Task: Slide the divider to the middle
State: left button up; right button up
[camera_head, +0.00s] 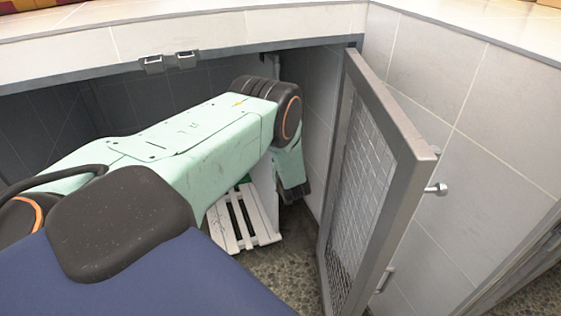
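My mint-green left arm crosses from the lower left into the open kennel and bends down at its dark elbow-like joint. Its lower link hangs near the inner right wall, and its gripper fingers are hidden. A pale upright panel (264,190) shows just left of that link; it may be the divider, but I cannot tell. Most of it is hidden behind my arm. A narrow grey upright piece (271,64) shows under the kennel's top edge, above the arm. I cannot tell whether anything is gripped. My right gripper is out of view.
A mesh door (375,185) with a grey frame stands open on the right. A white slatted board (240,222) lies on the pebbled floor (290,268) inside. Tiled wall (470,150) is right.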

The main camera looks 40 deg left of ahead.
pick_arm(q)
grip_shut()
dwell(0.3)
jog(key=s+a+p, duration=0.4)
jog(key=s+a, duration=0.2)
jog(key=s, duration=0.5)
jog(key=s+a+p, duration=0.5)
jog(key=s+a, duration=0.1)
jog(key=s, duration=0.6)
jog(key=shift+s, duration=0.3)
jog(key=shift+s+a+f, duration=0.1)
jog(key=shift+a, duration=0.05)
